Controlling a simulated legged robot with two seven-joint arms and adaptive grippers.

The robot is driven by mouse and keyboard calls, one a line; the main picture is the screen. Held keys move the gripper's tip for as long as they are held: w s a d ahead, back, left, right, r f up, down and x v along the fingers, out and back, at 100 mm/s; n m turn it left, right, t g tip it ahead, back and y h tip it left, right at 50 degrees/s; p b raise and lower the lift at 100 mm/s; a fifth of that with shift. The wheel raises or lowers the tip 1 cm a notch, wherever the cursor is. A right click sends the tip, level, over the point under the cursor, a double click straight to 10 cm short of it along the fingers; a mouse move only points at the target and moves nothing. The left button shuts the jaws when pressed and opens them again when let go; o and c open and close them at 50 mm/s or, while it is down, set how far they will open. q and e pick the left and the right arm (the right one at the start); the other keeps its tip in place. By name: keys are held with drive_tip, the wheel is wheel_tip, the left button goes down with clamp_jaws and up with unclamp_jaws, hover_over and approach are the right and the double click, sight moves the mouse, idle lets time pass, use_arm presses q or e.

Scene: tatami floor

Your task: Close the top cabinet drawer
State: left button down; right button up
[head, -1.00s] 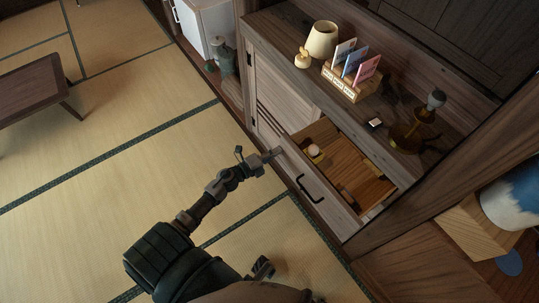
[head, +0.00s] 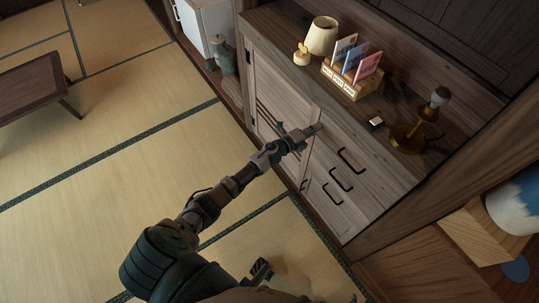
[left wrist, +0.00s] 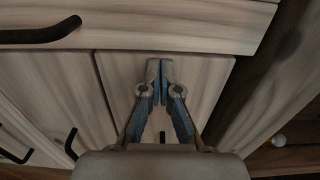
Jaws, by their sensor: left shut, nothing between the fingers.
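The cabinet (head: 400,185) is pale grained wood with black handles. In the left wrist view the shut fingers (left wrist: 160,75) point at wooden panels, with a black handle (left wrist: 40,33) at upper left.
On the cabinet top stand a lamp (head: 322,36), a card holder (head: 345,83) with several cards, a small white-topped item (head: 376,122) and a brass object (head: 412,135). A low table (head: 35,88) is at far left. The tatami floor (head: 110,180) is otherwise clear.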

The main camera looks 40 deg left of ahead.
use_arm(q)
drive_tip(key=shift+w+d+r, duration=0.1)
drive_tip(key=shift+d+r, duration=0.1)
drive_tip(key=shift+r, duration=0.1)
drive_tip(key=v, duration=1.2)
drive_tip(key=shift+a+f, duration=0.3)
drive_tip(key=shift+d, duration=0.1)
